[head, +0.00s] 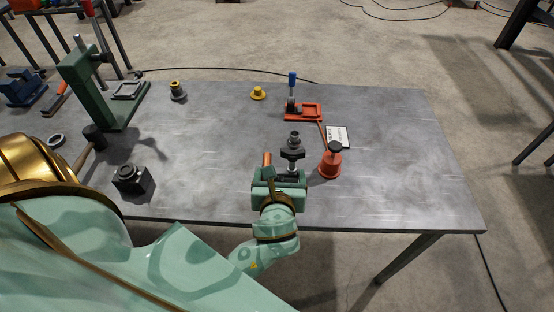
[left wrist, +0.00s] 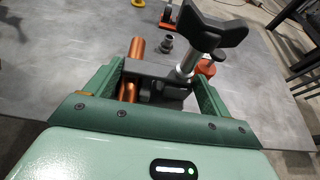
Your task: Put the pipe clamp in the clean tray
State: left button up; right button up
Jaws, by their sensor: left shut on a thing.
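My left gripper (head: 279,178) is shut on the pipe clamp, above the front middle of the grey table. The clamp has a black T-shaped knob (head: 292,153) on a silver screw and a dark body. In the left wrist view the clamp body (left wrist: 172,88) sits between the fingers, with the knob sticking up. A copper pipe (left wrist: 131,70) stands beside the body, also between the fingers; whether it is joined to the clamp I cannot tell. My right gripper is not in view.
An orange oil can (head: 330,163) stands just right of the gripper, and a grey fitting (head: 294,137) just behind. A white card (head: 338,137) lies farther right. A green press (head: 88,85), mallet (head: 94,137) and black block (head: 131,179) are left. The table's right side is clear.

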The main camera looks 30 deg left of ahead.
pick_arm(q)
jog(key=w+a+f+b, duration=0.1)
jog(key=w+f, duration=0.1)
jog(key=f, duration=0.1)
jog(key=w+a+f+b, duration=0.1)
jog(key=w+f, duration=0.2)
jog(key=w+f+b, duration=0.2)
jog(key=f, duration=0.2)
jog(key=shift+w+a, duration=0.3)
jog(key=shift+a, duration=0.1)
jog(key=shift+r, duration=0.1)
jog(key=o, duration=2)
jog(key=shift+s+f, duration=0.15)
jog(key=shift+f, duration=0.1)
jog(key=shift+c, duration=0.2)
jog(key=shift+d, duration=0.1)
jog(key=shift+r, duration=0.1)
